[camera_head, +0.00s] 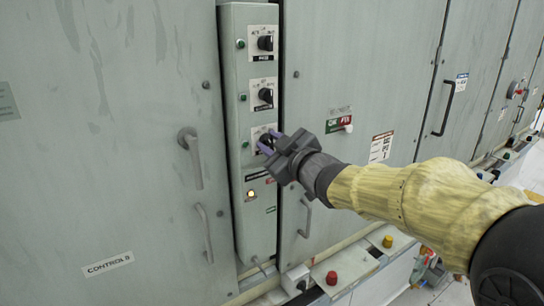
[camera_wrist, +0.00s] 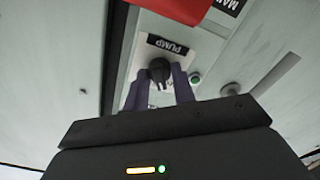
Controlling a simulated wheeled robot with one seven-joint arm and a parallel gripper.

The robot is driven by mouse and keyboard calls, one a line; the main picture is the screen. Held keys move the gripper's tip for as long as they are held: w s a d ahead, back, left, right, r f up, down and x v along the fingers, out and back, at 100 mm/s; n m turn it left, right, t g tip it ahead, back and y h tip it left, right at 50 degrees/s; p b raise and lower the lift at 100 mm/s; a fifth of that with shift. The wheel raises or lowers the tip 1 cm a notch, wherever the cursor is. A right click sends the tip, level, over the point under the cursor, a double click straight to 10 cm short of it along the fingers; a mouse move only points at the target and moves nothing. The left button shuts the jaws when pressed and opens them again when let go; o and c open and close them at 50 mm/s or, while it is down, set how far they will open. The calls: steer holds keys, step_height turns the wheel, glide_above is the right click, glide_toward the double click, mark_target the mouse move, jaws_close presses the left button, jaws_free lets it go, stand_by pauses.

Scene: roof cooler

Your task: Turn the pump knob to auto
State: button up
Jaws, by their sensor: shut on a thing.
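The pump knob (camera_wrist: 159,70) is a round black knob on a white plate, with the label PUMP (camera_wrist: 167,45) upside down in the wrist view. My gripper (camera_wrist: 160,80) has its two purple fingers on either side of the knob and is shut on it. In the head view my gripper (camera_head: 267,143) is at the third switch plate down on the narrow grey control panel (camera_head: 250,225). There it hides most of the knob and its label. I cannot read which position the knob points to.
Two similar black knobs (camera_head: 265,43) and (camera_head: 265,95) sit above on the panel, with green lamps beside them. An amber lamp (camera_head: 251,194) glows below. A door handle (camera_head: 191,157) juts out at left. A small switch (camera_head: 347,124) is to the right. A red object (camera_wrist: 180,8) shows in the wrist view.

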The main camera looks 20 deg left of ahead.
steer(key=shift+f+n+b, duration=0.1)
steer(key=shift+n+b, duration=0.85)
steer(key=shift+n, duration=0.35)
steer(key=o, duration=1)
steer(key=b+v, duration=0.1)
steer(key=v, duration=1.6)
steer(key=shift+s+d+b, duration=0.15)
steer(key=shift+s+b, duration=0.1)
steer(key=shift+b, duration=0.1)
